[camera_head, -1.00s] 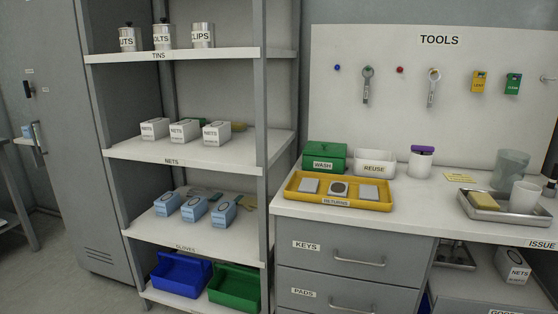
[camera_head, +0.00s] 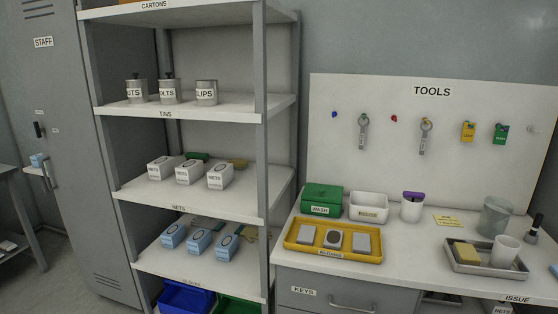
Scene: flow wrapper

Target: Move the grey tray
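The grey tray (camera_head: 457,266) sits on the right part of the white counter, above the "ISSUE" label. It is a shallow metal tray. A yellow sponge-like block (camera_head: 466,253) lies in its left part and a white cup (camera_head: 504,251) stands in its right part. A translucent grey beaker (camera_head: 494,217) stands just behind it. Neither of my grippers is in view.
A yellow tray (camera_head: 303,249) with several flat items, a green "WASH" box (camera_head: 322,199), a white "REUSE" bin (camera_head: 369,207) and a purple-lidded jar (camera_head: 412,207) stand left on the counter. A shelf rack (camera_head: 262,120) stands further left. Counter between the two trays is clear.

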